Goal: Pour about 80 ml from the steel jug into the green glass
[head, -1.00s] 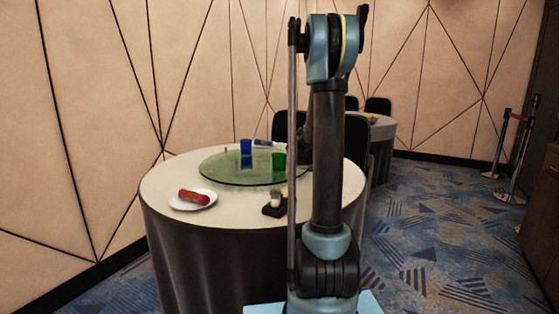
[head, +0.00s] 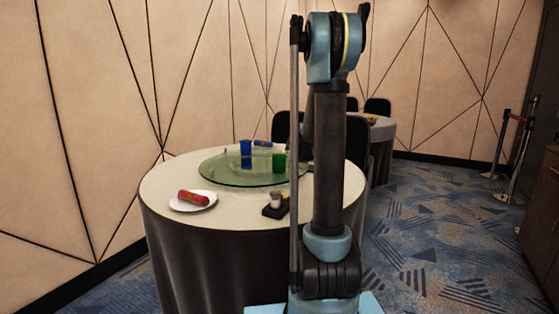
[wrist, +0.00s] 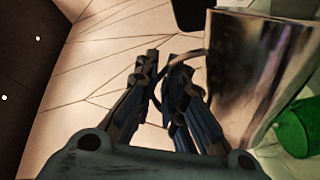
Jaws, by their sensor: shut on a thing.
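The green glass (wrist: 297,128) shows beyond the jug at the lower right of the wrist view, cut by the edge. In the head view the green glass (head: 279,163) stands on the glass turntable (head: 225,177). My gripper and the jug cannot be made out clearly there, with my arm in front.
A blue glass (head: 245,147) stands left of the green one. A white plate (head: 180,206) with a red item (head: 193,198) lies at the round table's left front. A small black object (head: 272,212) with a pale top is near the front edge. Chairs stand behind.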

